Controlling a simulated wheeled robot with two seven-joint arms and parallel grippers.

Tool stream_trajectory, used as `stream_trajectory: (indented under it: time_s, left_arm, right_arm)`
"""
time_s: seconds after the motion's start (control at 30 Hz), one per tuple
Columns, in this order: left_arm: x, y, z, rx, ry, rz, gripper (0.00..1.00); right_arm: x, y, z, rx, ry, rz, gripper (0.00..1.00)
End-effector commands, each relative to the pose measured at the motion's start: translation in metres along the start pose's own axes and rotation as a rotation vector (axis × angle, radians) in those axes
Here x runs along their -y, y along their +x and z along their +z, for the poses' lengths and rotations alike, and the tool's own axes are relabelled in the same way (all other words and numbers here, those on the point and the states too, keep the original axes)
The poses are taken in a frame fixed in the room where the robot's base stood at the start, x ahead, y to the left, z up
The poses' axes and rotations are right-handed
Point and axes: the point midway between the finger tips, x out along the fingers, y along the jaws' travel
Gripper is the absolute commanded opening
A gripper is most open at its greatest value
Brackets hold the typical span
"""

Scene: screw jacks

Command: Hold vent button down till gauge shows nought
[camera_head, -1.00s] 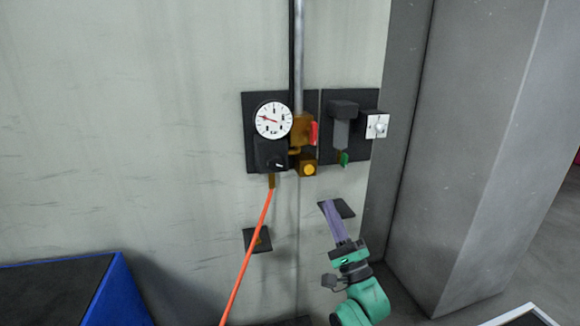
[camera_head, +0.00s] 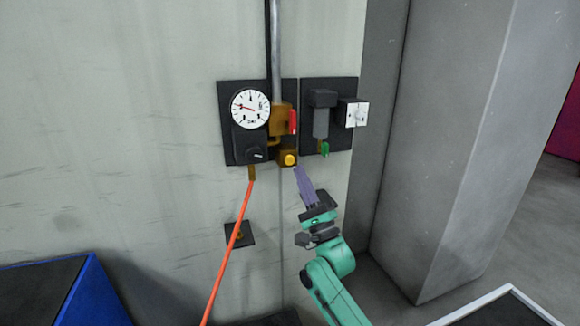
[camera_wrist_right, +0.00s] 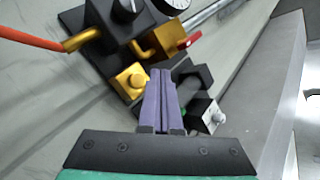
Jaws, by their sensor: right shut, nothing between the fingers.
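The vent button (camera_head: 290,160) is a round yellow knob on a brass block below the red-handled valve. It also shows in the right wrist view (camera_wrist_right: 134,80), left of my fingertips. The gauge (camera_head: 250,109) has a white dial and a red needle that points to the left; its figures are too small to read surely. My right gripper (camera_head: 298,170), with purple fingers, is shut and empty, its tips just below and right of the button. I cannot tell whether they touch it, though the wrist view (camera_wrist_right: 160,72) shows them beside it. My left gripper is not in view.
A red lever (camera_head: 293,121) is above the button. A grey device with a green tip (camera_head: 324,149) and a white switch box (camera_head: 352,113) are to the right. An orange hose (camera_head: 230,252) hangs left. A grey pillar (camera_head: 440,150) stands right; a blue-edged box (camera_head: 95,290) is lower left.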

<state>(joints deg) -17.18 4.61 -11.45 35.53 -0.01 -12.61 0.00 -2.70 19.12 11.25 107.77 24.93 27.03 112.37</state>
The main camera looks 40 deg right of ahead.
Motion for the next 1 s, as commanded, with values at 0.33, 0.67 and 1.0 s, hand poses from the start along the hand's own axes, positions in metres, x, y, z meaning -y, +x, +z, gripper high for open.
stream_trajectory:
  time_s: [0.33,0.67,1.0]
  left_arm:
    - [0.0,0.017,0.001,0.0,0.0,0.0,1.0]
    - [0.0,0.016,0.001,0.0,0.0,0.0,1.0]
    - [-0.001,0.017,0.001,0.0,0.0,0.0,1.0]
  right_arm:
    - [-0.016,0.021,-0.016,0.0,-0.001,0.0,0.0]
    - [-0.016,0.022,-0.016,0.0,0.0,0.0,0.0]
    - [-0.016,0.022,-0.016,-0.001,0.0,0.0,0.0]
